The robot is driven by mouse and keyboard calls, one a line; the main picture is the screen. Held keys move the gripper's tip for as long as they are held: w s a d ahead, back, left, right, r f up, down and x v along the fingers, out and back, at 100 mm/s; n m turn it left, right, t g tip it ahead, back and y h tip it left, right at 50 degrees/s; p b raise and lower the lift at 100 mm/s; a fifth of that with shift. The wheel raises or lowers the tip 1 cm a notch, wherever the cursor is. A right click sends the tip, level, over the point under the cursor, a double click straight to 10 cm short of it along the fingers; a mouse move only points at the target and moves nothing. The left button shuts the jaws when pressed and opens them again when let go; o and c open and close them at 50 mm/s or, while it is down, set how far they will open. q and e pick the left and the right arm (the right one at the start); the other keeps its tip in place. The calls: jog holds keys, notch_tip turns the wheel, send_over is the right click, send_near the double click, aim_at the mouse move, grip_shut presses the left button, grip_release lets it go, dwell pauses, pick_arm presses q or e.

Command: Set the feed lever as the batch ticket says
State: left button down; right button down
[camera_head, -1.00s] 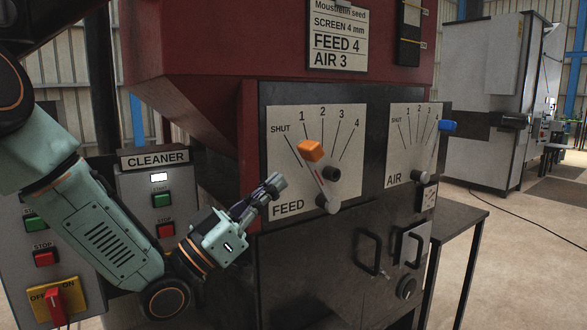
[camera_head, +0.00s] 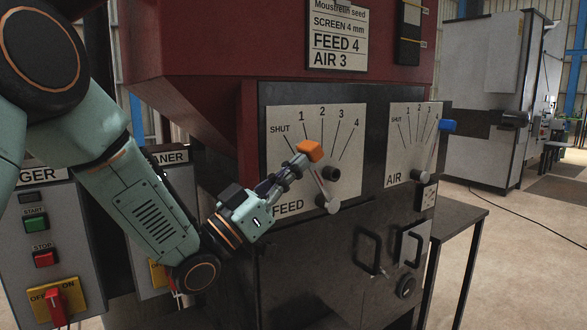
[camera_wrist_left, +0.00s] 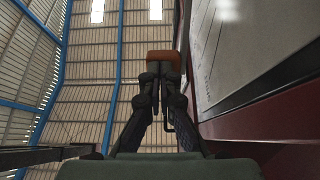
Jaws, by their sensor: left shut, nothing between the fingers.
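The feed lever has an orange knob (camera_head: 309,150) and points near the 1 mark on the FEED dial (camera_head: 285,190), which runs from SHUT to 4. The batch ticket (camera_head: 338,40) above reads FEED 4, AIR 3. My left gripper (camera_head: 296,162) is shut and empty, its fingertips at the left side of the orange knob. In the left wrist view the knob (camera_wrist_left: 165,58) sits right beyond the fingertips (camera_wrist_left: 162,80); I cannot tell whether they touch. My right gripper is not in view.
The AIR lever with a blue knob (camera_head: 447,126) stands right of the feed dial, near 4. Door handles (camera_head: 367,252) stick out below. Control boxes with switches (camera_head: 52,302) stand at left.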

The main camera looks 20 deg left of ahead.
pick_arm(q)
jog(key=w+d+r+g+y+p, duration=0.2)
jog(key=w+d+p, duration=0.3)
jog(key=p, duration=0.4)
jog(key=w+d+r+g+y+p, duration=0.2)
jog(key=w+d+g+p, duration=0.1)
jog(key=w+d+p, duration=0.2)
jog(key=w+p, duration=0.2)
jog(key=p, duration=0.1)
jog(key=shift+w+r+g+p, duration=0.3)
jog(key=shift+w+r+p, duration=0.05)
jog(key=shift+w+r, duration=0.05)
jog(key=shift+y, duration=0.3)
dwell(0.5)
